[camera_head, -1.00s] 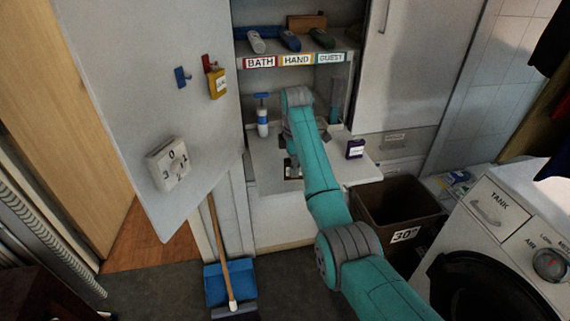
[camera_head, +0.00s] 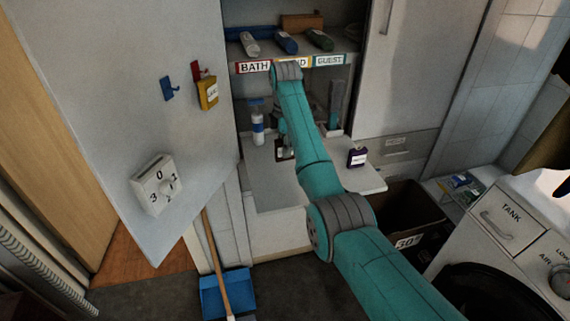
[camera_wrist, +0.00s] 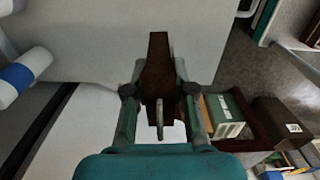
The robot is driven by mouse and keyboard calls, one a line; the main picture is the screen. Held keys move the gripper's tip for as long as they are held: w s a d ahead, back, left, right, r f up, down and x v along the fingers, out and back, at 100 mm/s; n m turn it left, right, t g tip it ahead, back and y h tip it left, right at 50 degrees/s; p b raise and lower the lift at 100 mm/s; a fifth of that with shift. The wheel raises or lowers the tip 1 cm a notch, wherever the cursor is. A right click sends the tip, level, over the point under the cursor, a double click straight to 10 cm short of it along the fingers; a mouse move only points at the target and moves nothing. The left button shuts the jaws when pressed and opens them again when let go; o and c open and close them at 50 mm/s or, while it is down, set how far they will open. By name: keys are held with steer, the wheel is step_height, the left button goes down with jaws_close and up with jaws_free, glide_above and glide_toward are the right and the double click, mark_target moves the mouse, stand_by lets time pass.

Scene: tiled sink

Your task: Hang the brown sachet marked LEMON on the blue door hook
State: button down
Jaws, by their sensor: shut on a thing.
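My gripper (camera_wrist: 159,92) is shut on a dark brown sachet (camera_wrist: 157,70) in the wrist view, which is seen edge-on with a pale loop-like piece below it. No lettering on it can be read. In the head view the brown sachet (camera_head: 285,154) shows only partly below my arm's end, above the white counter. The blue hook (camera_head: 168,88) is on the pale door at the left, empty. My gripper is well to the right of it, apart from it.
A red hook (camera_head: 197,71) holding a yellow sachet (camera_head: 208,94) is right beside the blue hook. A labelled shelf (camera_head: 345,60) is above.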

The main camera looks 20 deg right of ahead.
step_height(320, 180, down, 8)
steer(key=shift+f, duration=0.25)
steer(key=shift+f, duration=0.15)
steer(key=c, duration=1)
jaws_free()
steer(key=shift+f, duration=0.1)
